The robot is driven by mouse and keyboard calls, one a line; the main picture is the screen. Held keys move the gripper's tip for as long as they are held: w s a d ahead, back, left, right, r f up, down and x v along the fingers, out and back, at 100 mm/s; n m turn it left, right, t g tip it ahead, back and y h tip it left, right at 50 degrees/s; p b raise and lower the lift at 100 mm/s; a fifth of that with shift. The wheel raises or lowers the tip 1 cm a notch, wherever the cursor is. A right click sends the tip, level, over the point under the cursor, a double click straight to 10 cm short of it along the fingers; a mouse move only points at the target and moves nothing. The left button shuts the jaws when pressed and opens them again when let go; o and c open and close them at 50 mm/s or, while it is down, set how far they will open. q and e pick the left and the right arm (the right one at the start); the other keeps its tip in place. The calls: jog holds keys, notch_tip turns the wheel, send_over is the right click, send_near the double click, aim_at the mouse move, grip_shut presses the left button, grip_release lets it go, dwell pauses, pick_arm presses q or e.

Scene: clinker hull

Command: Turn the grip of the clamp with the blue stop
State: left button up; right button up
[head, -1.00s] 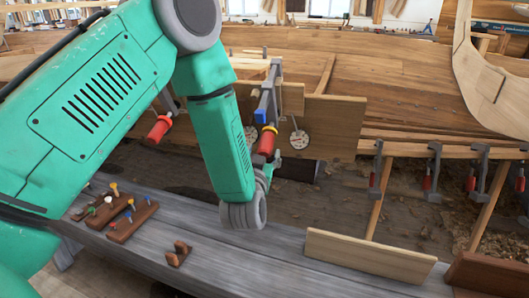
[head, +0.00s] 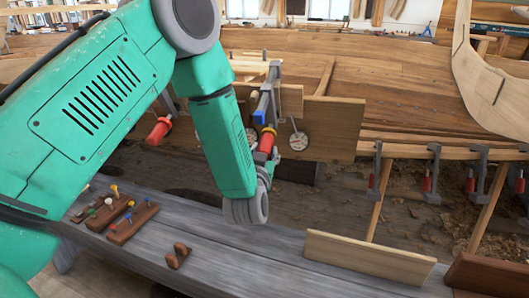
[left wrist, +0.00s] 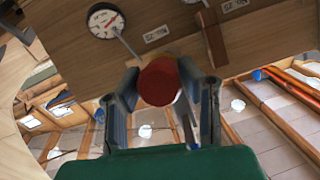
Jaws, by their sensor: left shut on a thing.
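The clamp with the blue stop (head: 259,117) hangs at the edge of the wooden panel, with a grey bar and a red grip (head: 266,143) that has a yellow collar. My left gripper (head: 267,157) is at the grip's lower end, partly hidden by my wrist. In the left wrist view the round red end of the grip (left wrist: 158,84) sits between the two fingers of my left gripper (left wrist: 161,98), which are shut on it. The clamp's bar is mostly hidden there. My right gripper is not in view.
A round dial with a pointer (head: 298,141) is on the panel right of the clamp. Another clamp's red grip (head: 159,130) is to the left. Several clamps hang at the right. A bench (head: 222,252) below holds wooden blocks with coloured pegs.

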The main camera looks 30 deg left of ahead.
pick_arm(q)
jog(key=shift+f, duration=0.1)
jog(key=shift+d+m+y+p, duration=0.1)
jog(key=shift+m+y+p, duration=0.5)
jog(key=shift+m+p, duration=0.25)
jog(key=shift+m+g+y+p, duration=0.4)
jog(key=shift+m+y+p, duration=0.2)
jog(key=shift+m+y, duration=0.3)
jog(key=shift+f, duration=0.1)
jog(key=o, duration=1.1)
